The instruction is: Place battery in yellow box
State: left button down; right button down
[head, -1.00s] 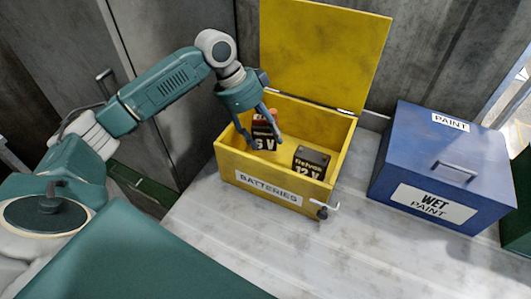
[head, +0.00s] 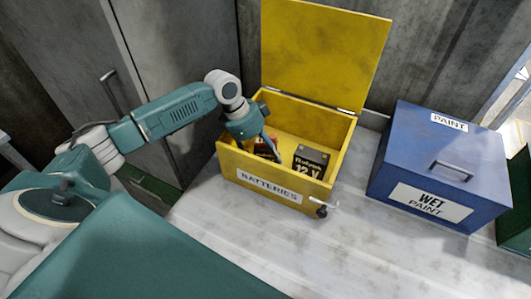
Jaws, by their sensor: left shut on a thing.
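The yellow box (head: 232,172), labelled BATTERIES, stands on the grey worktop with its lid raised at the back. A black 12 V battery (head: 310,160) sits inside on the right. My left gripper (head: 262,150) reaches down into the left part of the box and is shut on a dark battery with a red-orange top (head: 268,144). The held battery is low inside the box, mostly hidden by the gripper and the front wall. I cannot tell whether it touches the box floor. My right gripper is not in view.
A blue box (head: 385,177) labelled WET PAINT, with a closed lid and handle, stands to the right of the yellow box. A green edge shows at the far right. The worktop (head: 270,245) in front is clear. Grey metal walls stand behind.

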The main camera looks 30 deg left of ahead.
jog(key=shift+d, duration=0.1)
pick_arm(q)
jog(key=c, duration=1.1)
grip_release()
jog(key=shift+f, duration=0.1)
jog(key=o, duration=0.4)
jog(key=shift+c, duration=0.2)
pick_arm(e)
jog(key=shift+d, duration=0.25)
pick_arm(q)
jog(key=b+v, duration=0.2)
jog(key=v, duration=1)
jog(key=shift+r, duration=0.2)
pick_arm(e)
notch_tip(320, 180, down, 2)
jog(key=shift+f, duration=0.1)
pick_arm(q)
jog(key=shift+s, duration=0.1)
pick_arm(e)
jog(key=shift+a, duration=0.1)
